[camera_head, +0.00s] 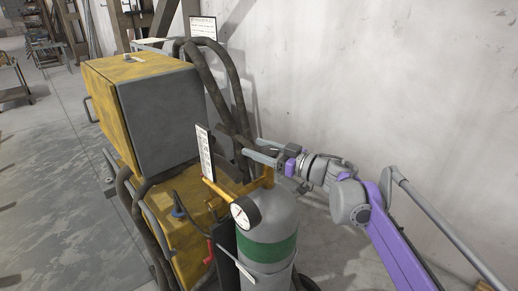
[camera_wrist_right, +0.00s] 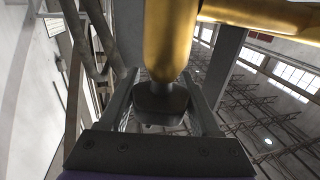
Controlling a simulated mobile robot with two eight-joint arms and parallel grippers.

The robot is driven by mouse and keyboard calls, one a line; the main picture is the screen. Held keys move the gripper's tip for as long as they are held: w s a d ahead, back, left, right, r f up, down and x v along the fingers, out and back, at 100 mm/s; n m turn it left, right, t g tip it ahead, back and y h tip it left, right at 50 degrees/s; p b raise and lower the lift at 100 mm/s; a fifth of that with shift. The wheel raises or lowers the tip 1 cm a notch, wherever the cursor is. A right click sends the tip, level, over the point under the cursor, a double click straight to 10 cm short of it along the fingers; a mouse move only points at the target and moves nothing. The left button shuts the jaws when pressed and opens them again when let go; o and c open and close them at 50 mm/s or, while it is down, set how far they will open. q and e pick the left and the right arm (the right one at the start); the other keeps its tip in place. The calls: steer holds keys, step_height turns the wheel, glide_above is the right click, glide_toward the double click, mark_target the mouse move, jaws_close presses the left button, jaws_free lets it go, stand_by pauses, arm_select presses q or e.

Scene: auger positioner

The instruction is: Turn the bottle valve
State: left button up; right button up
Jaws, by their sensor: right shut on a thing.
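The grey gas bottle (camera_head: 268,225) with a green band stands upright at lower middle in the head view. Its brass valve body (camera_head: 266,178) sits on top, with a round gauge (camera_head: 245,212) at its left. My right gripper (camera_head: 262,153) reaches in from the right at the top of the valve. In the right wrist view, a dark valve knob (camera_wrist_right: 160,105) below the brass body (camera_wrist_right: 168,40) sits between the two fingers of my right gripper, which is shut on it. In the head view the knob is hard to make out. My left gripper is not in view.
A yellow and grey machine (camera_head: 150,110) stands left of the bottle, with thick dark hoses (camera_head: 215,80) behind it. A white label plate (camera_head: 205,152) rises close to the valve. A pale wall (camera_head: 400,80) lies behind my right arm. Open floor (camera_head: 45,170) is at left.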

mark_target(277, 155)
steer(key=o, duration=1.4)
steer(key=shift+c, duration=0.2)
steer(key=v, duration=1)
steer(key=shift+s+d, duration=0.2)
steer(key=shift+d, duration=0.1)
